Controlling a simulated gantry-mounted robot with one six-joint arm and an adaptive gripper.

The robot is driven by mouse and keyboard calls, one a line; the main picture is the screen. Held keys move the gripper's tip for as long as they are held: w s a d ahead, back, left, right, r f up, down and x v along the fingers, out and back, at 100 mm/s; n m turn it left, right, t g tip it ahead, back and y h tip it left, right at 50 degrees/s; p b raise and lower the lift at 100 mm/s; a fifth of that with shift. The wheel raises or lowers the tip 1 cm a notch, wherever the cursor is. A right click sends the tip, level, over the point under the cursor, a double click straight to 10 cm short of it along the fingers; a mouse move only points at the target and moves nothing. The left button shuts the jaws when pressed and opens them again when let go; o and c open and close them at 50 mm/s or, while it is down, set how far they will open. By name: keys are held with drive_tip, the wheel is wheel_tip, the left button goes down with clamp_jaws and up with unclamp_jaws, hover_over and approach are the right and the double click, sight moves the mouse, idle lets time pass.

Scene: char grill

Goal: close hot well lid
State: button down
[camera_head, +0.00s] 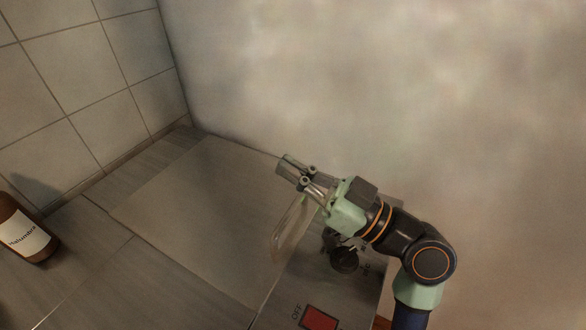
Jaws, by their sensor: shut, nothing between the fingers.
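The hot well lid (195,220) is a flat grey panel in the left middle of the view. It appears to lie level with the surface around it. A thin loop handle (287,232) stands up at its right edge. My gripper (284,168) is shut and empty, its fingers pointing left, above the lid's far right corner. The fingers overlap the lid's edge in the picture; I cannot tell whether they touch it. The inside of the well is hidden.
A control panel with black knobs (344,260) and a red switch (321,318) marked OFF lies right of the lid. A tiled wall (75,75) rises behind left.

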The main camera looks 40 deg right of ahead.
wheel_tip(320, 180, up, 10)
idle(0.4)
